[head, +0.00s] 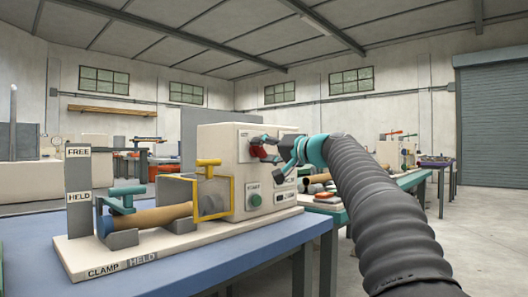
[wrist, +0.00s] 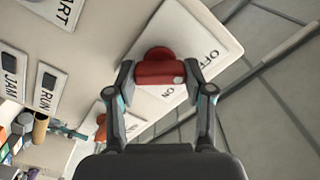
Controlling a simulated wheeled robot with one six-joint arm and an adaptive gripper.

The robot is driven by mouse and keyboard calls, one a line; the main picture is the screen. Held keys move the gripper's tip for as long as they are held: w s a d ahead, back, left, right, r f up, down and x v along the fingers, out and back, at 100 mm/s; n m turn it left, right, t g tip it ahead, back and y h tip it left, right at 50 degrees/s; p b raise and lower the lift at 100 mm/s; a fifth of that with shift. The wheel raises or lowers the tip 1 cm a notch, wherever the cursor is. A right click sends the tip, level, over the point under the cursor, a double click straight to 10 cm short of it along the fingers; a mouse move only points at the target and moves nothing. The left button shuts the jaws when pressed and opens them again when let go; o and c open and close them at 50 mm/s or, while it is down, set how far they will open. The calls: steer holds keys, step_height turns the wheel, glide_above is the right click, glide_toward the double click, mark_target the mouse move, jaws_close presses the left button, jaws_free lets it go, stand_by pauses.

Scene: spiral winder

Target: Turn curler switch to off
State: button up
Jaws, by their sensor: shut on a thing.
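The curler switch is a red knob (wrist: 158,70) on a white plate (wrist: 212,28) marked OFF and ON. In the wrist view it sits between the two fingers of my gripper (wrist: 161,82), which is shut on it. A pale dot on the knob lies at its right end, near the space between the two words. In the head view the red knob (head: 257,151) shows on the upper front of the cream machine box (head: 222,150), with my gripper (head: 268,147) at it from the right. The fingers partly hide the plate there.
A green start button (head: 255,200) is lower on the box. Left of it are a yellow guard frame (head: 229,196), a brown roll (head: 160,216) and a teal clamp (head: 126,192). The wrist view shows JAM and RUN plates (wrist: 48,87) and another red knob (wrist: 101,128).

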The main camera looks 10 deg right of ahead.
stand_by(0.4)
steer(key=o, duration=1.2)
steer(key=shift+c, duration=0.2)
steer(key=v, duration=1.2)
